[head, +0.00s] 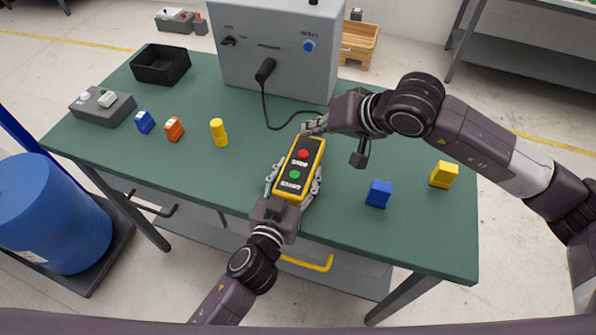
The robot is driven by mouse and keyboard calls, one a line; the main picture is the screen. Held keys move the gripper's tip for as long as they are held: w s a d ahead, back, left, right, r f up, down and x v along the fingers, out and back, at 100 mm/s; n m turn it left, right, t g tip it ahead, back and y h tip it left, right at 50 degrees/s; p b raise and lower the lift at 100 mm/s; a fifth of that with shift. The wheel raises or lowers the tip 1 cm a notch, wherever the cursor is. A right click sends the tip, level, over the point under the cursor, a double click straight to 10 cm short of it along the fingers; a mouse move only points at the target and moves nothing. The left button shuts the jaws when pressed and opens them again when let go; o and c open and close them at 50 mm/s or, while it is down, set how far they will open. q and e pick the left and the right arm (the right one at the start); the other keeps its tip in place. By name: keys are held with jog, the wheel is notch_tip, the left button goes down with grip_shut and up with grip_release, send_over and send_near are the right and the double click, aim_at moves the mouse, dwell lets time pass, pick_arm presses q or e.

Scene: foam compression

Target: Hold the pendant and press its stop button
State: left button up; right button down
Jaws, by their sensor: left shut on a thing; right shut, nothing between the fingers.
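The pendant (308,173) is a yellow box with a black face, a red stop button (303,154) toward its far end and a green start button (295,174) below it. My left gripper (293,183) is shut on the pendant, with a finger along each side, above the near part of the green table. My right gripper (314,127) is shut and empty at the pendant's far end, just beyond the red button. Whether its fingertips touch the pendant cannot be told. A black cable runs from the control box toward the pendant's far end.
The grey control box (280,60) stands at the table's back. A black tray (161,64), a grey switch box (103,107), and blue, orange and yellow pieces lie left. A blue block (378,194) and yellow block (444,175) stand right. The green table (420,235) is clear at front right.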

dwell(0.3)
pick_arm(q)
jog(key=o, duration=1.8)
jog(key=shift+s, duration=0.1)
